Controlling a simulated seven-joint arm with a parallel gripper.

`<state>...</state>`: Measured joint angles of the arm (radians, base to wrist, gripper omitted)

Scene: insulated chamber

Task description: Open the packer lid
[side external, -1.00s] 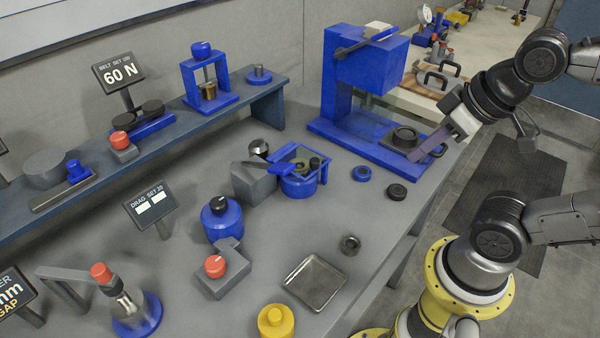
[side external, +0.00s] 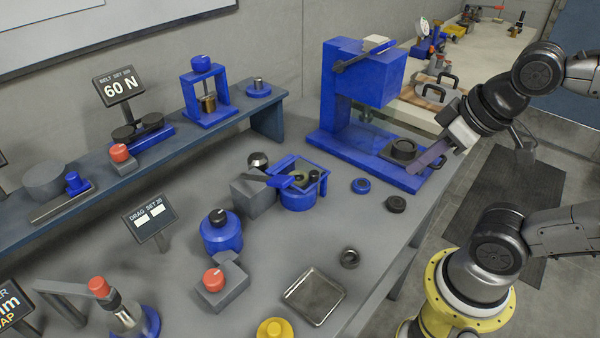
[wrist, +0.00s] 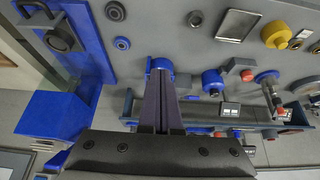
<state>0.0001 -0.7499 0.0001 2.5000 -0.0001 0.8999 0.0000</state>
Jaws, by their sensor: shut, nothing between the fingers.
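The likely packer is a blue round pot (side external: 298,200) with a blue square-framed top (side external: 300,170), beside a grey block (side external: 253,195) on the bench. A dark ring-like part shows inside the frame; I cannot tell whether the lid is raised. My gripper (side external: 411,170) is shut and empty, right of the packer and in front of the press base. In the wrist view my gripper (wrist: 161,128) points toward the blue pot (wrist: 160,65), whose lower part the fingers cover. The fingers appear apart from the pot in the side view.
A blue press (side external: 365,75) with a dark ring on its base stands behind my gripper. A metal tray (side external: 314,297) and blue knobbed canister (side external: 221,235) stand nearer the front.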

